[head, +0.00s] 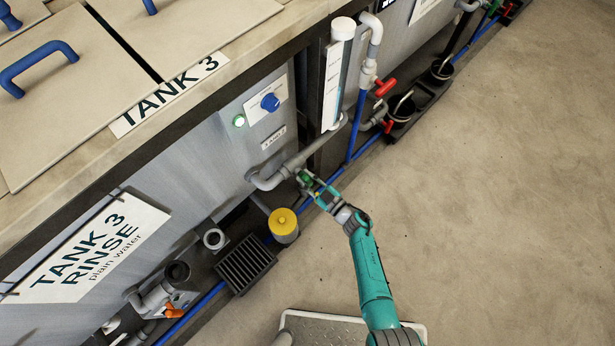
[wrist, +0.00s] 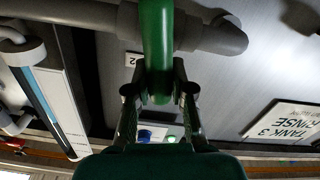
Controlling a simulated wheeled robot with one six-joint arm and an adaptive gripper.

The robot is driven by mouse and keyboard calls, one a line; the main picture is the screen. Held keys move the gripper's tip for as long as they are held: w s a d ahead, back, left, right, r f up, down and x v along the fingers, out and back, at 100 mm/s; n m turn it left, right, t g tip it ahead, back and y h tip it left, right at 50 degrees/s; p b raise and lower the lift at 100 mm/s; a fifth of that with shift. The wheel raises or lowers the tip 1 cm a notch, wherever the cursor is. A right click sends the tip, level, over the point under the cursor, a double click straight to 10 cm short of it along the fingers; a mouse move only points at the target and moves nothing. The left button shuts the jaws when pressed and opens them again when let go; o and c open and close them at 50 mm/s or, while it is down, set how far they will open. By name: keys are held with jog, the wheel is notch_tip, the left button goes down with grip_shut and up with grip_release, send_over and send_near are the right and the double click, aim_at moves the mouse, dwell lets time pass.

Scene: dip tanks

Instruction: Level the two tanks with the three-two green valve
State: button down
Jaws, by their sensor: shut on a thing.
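My gripper (head: 311,186) is shut on the green valve handle (head: 304,177), low on the grey pipe (head: 290,168) that runs along the tank front. In the wrist view the green handle (wrist: 157,35) comes down from the top between the two fingers (wrist: 160,92). A second tank (head: 400,45) stands farther right. A level gauge (head: 333,85) with a blue strip stands between them; the level cannot be read.
A yellow-capped container (head: 284,223) and a black grate (head: 245,263) stand by the tank foot. Red valve handles (head: 385,87) and black cups (head: 402,107) are farther right. A blue pipe (head: 210,297) runs along the floor edge.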

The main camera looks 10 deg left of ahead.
jog(key=n, duration=0.3)
jog(key=shift+s+a+f+n, duration=0.2)
jog(key=shift+s+a+n, duration=0.1)
jog(key=shift+n, duration=0.1)
jog(key=n, duration=0.3)
jog(key=shift+s+a+f+n, duration=0.15)
jog(key=shift+s+f+n, duration=0.1)
jog(key=shift+n, duration=0.05)
jog(key=n, duration=0.3)
jog(key=shift+s+a+f+n, duration=0.1)
jog(key=shift+s+f+n, duration=0.05)
jog(key=shift+f+n, duration=0.45)
jog(key=shift+n, duration=0.8)
jog(key=shift+f+n, duration=0.2)
jog(key=shift+n, duration=0.8)
jog(key=shift+s, duration=0.1)
jog(key=c, duration=1)
grip_release()
jog(key=v, duration=1.2)
